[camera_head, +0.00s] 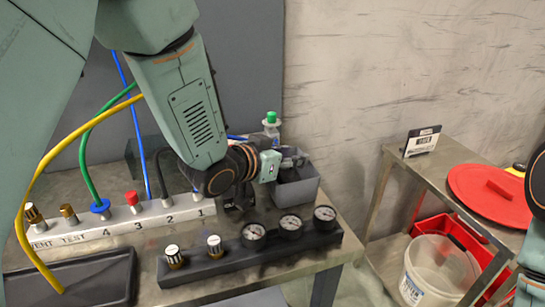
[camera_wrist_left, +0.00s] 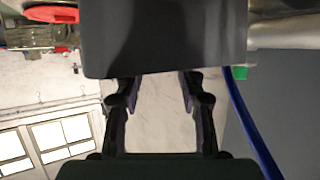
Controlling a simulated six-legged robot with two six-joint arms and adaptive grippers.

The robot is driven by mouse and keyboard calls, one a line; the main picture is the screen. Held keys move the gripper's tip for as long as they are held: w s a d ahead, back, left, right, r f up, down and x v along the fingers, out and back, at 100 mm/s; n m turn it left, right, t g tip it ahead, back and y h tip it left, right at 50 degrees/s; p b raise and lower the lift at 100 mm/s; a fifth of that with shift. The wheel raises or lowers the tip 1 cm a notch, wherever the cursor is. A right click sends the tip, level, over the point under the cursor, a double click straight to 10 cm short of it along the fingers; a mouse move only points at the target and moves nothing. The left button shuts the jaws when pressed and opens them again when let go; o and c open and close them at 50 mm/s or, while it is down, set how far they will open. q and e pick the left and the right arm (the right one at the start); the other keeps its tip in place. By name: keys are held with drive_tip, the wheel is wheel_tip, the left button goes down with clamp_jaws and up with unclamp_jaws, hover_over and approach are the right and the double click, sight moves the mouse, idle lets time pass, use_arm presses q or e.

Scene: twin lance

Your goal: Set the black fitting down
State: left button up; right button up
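My left gripper (camera_head: 240,202) hangs over the bench, just left of the grey bin (camera_head: 297,190) and behind the gauge block (camera_head: 232,262). In the left wrist view its two fingers (camera_wrist_left: 156,90) stand apart with pale wall showing between them. A large dark block (camera_wrist_left: 165,40) fills the top of that view by the fingertips; I cannot tell what it is. I cannot make out the black fitting for certain. A black hose (camera_head: 158,160) ends near port 2 on the white manifold (camera_head: 120,220). Dark items (camera_head: 293,157) lie in the bin. My right gripper is out of view.
A black tray (camera_head: 85,285) lies at the bench's left. Green (camera_head: 88,150), yellow (camera_head: 60,150) and blue hoses (camera_head: 135,115) hang there. A green-capped bottle (camera_head: 271,122) stands behind the bin. A cart at right holds a red lid (camera_head: 485,185); a white bucket (camera_head: 440,270) stands below.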

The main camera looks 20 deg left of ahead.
use_arm(q)
drive_tip(key=p+v, duration=0.1)
drive_tip(key=v, duration=1.1)
drive_tip(key=shift+r, duration=0.2)
